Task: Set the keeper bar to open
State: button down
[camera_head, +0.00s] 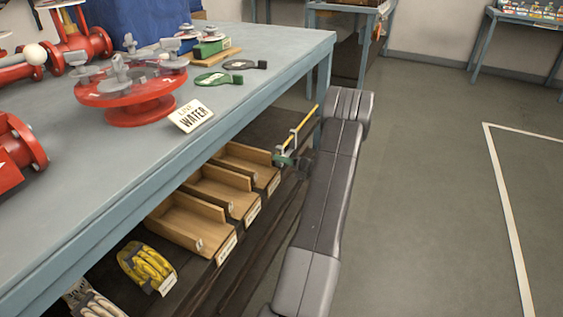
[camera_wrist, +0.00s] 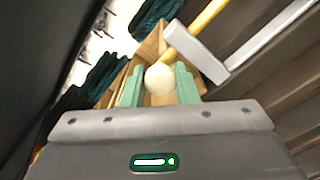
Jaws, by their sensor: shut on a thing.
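In the wrist view, the green fingers of my gripper (camera_wrist: 160,84) stand on either side of a round cream knob (camera_wrist: 159,76) and are shut on it. A yellow bar (camera_wrist: 207,16) runs up and right from near the knob, past a pale grey bracket (camera_wrist: 197,55). In the head view, the yellow bar (camera_head: 306,121) and bracket (camera_head: 292,141) are by the lower shelf, beside my arm. My gripper (camera_head: 284,160) is at the bar's lower end, with the knob hidden there. I cannot tell for certain that this is the keeper bar.
The floor (camera_head: 425,180) to the right is clear.

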jog(key=shift+r, duration=0.15)
jog(key=c, duration=1.1)
grip_release()
jog(key=shift+a, duration=0.15)
jog(key=shift+c, duration=0.2)
jog(key=shift+s, duration=0.1)
